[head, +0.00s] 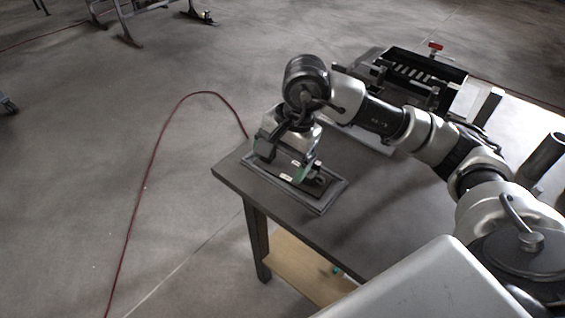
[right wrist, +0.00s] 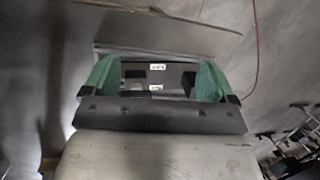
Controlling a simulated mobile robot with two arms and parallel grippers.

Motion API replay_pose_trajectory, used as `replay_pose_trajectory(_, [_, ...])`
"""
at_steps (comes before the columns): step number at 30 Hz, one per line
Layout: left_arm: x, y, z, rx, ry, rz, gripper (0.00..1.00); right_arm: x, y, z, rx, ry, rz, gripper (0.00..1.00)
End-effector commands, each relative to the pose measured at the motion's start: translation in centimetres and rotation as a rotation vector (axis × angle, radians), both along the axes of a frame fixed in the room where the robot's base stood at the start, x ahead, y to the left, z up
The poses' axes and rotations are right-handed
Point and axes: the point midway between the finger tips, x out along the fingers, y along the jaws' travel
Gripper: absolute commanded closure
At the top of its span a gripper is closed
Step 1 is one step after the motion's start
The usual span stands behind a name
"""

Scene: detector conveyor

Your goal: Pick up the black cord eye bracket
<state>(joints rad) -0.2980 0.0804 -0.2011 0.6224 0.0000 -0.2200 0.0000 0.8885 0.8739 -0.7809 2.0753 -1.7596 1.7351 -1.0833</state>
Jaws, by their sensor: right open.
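My right gripper (head: 284,164) is open, pointing down over a shallow grey tray (head: 321,208) at the table's near-left corner. In the right wrist view, its two green fingertips (right wrist: 156,80) stand apart, with dark parts and small white labels (right wrist: 157,68) visible between them. A small black piece (right wrist: 188,83) shows by the right fingertip and another dark piece (right wrist: 134,88) by the left one. I cannot tell which is the black cord eye bracket, nor whether a finger touches it. The gripper hides part of the tray. My left gripper is not in view.
The dark table (head: 375,190) has free room right of the tray. A black box (head: 425,75) with slotted contents stands at the back, and a dark upright cylinder (head: 541,160) at the right. A red cable (head: 155,150) lies on the floor.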

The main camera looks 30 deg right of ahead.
Motion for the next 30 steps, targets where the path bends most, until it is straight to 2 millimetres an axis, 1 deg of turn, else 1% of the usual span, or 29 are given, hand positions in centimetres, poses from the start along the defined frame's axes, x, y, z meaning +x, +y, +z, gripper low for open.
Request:
replay_pose_trajectory(1, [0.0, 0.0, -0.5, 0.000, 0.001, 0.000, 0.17, 0.6, -2.3, 0.2, -0.110, -0.018, -0.007, 0.13])
replay_pose_trajectory(3, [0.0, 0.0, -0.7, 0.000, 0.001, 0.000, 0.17, 0.9, -4.8, 0.7, -0.230, -0.023, -0.014, 0.13])
replay_pose_trajectory(6, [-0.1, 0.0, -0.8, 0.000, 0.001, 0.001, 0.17, 1.1, -6.9, 1.2, -0.333, -0.020, -0.026, 0.13])
replay_pose_trajectory(8, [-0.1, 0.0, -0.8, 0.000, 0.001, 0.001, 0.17, 1.1, -7.5, 0.9, -0.360, -0.015, -0.028, 0.13])
replay_pose_trajectory(15, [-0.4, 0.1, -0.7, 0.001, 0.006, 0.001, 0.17, 1.2, -8.1, -2.6, -0.370, -0.011, -0.030, 0.13])
replay_pose_trajectory(23, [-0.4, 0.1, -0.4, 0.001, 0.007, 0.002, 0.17, 1.3, -8.2, -4.7, -0.368, -0.014, -0.029, 0.13])
replay_pose_trajectory(27, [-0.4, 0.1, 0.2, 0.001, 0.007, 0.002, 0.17, 1.1, -8.2, -6.9, -0.367, -0.010, -0.027, 0.13])
replay_pose_trajectory(30, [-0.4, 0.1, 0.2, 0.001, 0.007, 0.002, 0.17, 1.3, -8.3, -8.3, -0.367, -0.013, -0.031, 0.13])
